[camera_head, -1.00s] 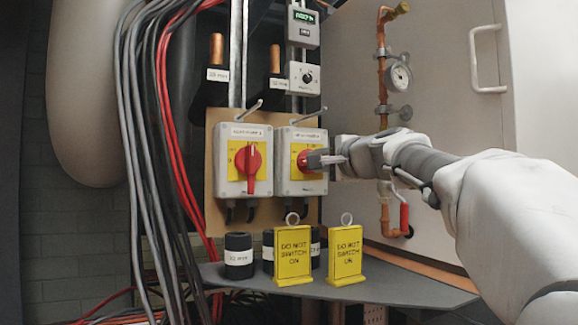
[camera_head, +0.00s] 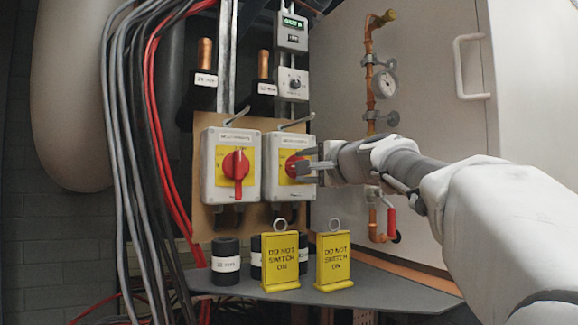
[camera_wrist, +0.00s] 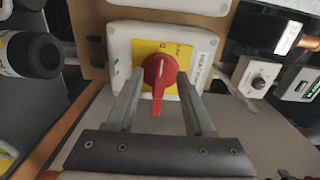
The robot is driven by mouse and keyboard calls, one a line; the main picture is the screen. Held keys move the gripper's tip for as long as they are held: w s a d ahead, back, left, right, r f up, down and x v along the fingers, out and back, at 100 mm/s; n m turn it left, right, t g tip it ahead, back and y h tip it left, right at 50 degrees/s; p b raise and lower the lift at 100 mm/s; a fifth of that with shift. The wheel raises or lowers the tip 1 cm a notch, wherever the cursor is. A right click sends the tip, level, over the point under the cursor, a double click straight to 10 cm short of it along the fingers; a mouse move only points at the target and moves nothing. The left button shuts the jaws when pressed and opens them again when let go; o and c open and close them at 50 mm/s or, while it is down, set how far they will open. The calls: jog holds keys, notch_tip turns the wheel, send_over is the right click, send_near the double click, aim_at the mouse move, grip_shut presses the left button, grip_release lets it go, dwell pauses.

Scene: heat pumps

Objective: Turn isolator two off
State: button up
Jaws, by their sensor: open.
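Two grey isolators with yellow plates and red rotary handles hang side by side on a brown board. The left isolator (camera_head: 229,178) has its handle (camera_head: 237,165) upright. The right isolator (camera_head: 283,180) has its handle partly hidden behind my gripper (camera_head: 308,161) in the head view. In the wrist view this red handle (camera_wrist: 159,76) lies between my two fingers, its long end toward the gripper body, sideways in the room. My gripper is open, one finger above and one below the handle, with gaps showing. The labels are too small to read surely.
Two yellow "do not switch on" tags (camera_head: 333,262) stand on the grey shelf (camera_head: 385,290) below, beside black cylinders (camera_head: 226,262). Copper pipe with a gauge (camera_head: 386,84) is behind my arm. Cables (camera_head: 140,120) run down the left.

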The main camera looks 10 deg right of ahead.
jog(key=v, duration=1.7)
jog(key=shift+b, duration=0.45)
jog(key=s+a+f+n+g+h, duration=0.1)
jog(key=s+a+f+n+g, duration=0.2)
jog(key=f, duration=0.6)
jog(key=s+a+f+n+g, duration=0.2)
jog(key=a+f+n+g, duration=0.1)
jog(key=f, duration=0.7)
jog(key=s+f+n+g+h, duration=0.2)
jog(key=s+f+n+g, duration=0.15)
jog(key=s+f, duration=0.55)
jog(key=s+f+n+g+h, duration=0.2)
jog(key=s+f+n, duration=0.2)
jog(key=f, duration=0.9)
notch_tip(320, 180, up, 15)
jog(key=d+p, duration=0.1)
jog(key=p, duration=1.4)
jog(key=shift+s+n+h, duration=0.3)
jog(key=shift+n, duration=0.05)
jog(key=shift+d+f, duration=0.15)
